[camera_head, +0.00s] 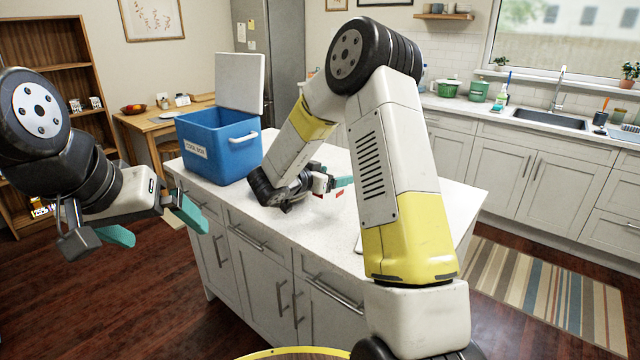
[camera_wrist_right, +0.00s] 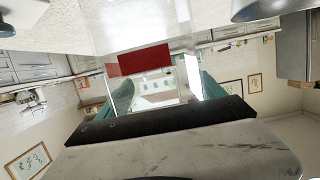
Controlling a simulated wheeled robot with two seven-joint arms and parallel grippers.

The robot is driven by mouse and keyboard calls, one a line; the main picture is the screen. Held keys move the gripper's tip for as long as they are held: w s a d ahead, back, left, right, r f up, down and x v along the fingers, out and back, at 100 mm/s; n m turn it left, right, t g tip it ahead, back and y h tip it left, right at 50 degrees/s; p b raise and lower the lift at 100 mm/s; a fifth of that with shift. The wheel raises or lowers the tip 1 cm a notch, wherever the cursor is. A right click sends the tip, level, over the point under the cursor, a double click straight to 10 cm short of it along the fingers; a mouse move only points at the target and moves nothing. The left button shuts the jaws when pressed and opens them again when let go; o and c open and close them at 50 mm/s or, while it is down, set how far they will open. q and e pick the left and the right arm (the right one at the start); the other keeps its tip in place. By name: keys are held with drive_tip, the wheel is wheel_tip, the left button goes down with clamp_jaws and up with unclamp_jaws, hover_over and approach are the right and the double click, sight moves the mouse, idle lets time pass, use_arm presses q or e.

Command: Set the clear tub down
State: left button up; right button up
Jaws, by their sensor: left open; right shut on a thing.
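The clear tub (camera_wrist_right: 143,60) is see-through with a red label and sits between the teal fingers of my right gripper (camera_wrist_right: 158,90) in the right wrist view. In the head view my right gripper (camera_head: 336,183) is low over the white island top, shut on the tub. Only a bit of the tub's red label (camera_head: 339,193) shows there; my own arm hides much around it. I cannot tell whether the tub touches the worktop. My left gripper (camera_head: 155,222) is open and empty, in front of the island's left end.
A blue cool box (camera_head: 212,148) with its white lid raised stands on the left end of the island (camera_head: 300,240). Bare worktop lies around my right gripper. A wooden table (camera_head: 150,121) is behind at left; sink counters (camera_head: 480,107) run along the right.

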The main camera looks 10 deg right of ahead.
drive_tip(key=shift+w+d+f, duration=0.1)
drive_tip(key=shift+w+f, duration=0.15)
drive_tip(key=shift+w, duration=0.1)
drive_tip(key=shift+f, duration=1.5)
drive_tip(key=shift+f, duration=0.2)
drive_tip(key=o, duration=2)
